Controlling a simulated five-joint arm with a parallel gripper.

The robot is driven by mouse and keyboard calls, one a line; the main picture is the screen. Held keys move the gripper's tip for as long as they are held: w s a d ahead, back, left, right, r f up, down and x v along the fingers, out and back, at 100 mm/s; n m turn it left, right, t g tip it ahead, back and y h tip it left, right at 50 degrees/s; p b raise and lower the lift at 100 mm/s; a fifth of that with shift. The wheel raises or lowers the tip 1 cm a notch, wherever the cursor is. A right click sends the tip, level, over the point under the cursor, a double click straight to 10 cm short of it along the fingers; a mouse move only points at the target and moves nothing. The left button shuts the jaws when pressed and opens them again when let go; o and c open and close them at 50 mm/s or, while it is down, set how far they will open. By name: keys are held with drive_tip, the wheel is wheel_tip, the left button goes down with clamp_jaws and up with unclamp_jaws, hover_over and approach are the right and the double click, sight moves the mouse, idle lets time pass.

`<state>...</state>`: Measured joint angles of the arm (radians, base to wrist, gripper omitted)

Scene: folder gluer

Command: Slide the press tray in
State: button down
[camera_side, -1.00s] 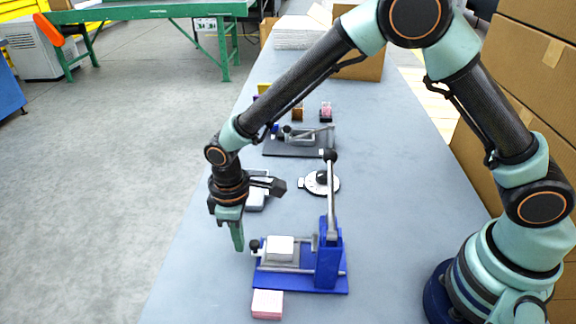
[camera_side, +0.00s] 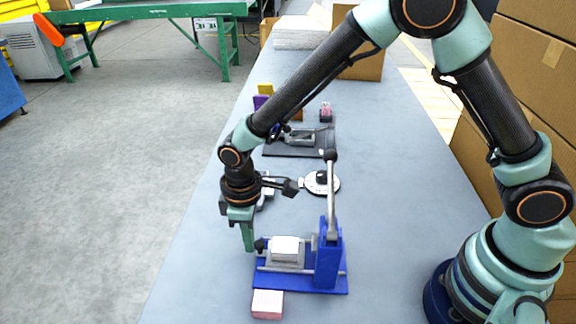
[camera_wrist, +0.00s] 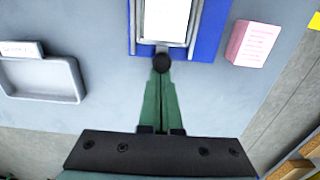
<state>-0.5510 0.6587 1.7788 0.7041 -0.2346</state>
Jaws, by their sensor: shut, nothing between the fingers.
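The blue press (camera_side: 327,262) stands on the table with its lever upright and a black ball on top. Its grey press tray (camera_side: 285,252) with a white block on it sits on the rails, left of the blue column. The tray's black knob (camera_side: 260,245) points left, toward my gripper. My gripper (camera_side: 250,248) is shut and empty, its fingertips at the knob. In the wrist view the closed green fingers (camera_wrist: 161,80) point at the black knob (camera_wrist: 161,62), touching or nearly so. The tray (camera_wrist: 166,22) shows beyond it.
A pink pad (camera_side: 267,304) lies in front of the press. Behind are a round grey dial (camera_side: 320,182) and a dark-based fixture (camera_side: 300,140). A grey tray with a label (camera_wrist: 42,80) lies at left in the wrist view. The table's left edge is close to my gripper.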

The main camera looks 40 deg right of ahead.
sight(283, 244)
drive_tip(key=shift+s+d, duration=2.6)
drive_tip(key=shift+s, duration=0.05)
drive_tip(key=shift+w+a, duration=0.25)
drive_tip(key=shift+r, duration=3.5)
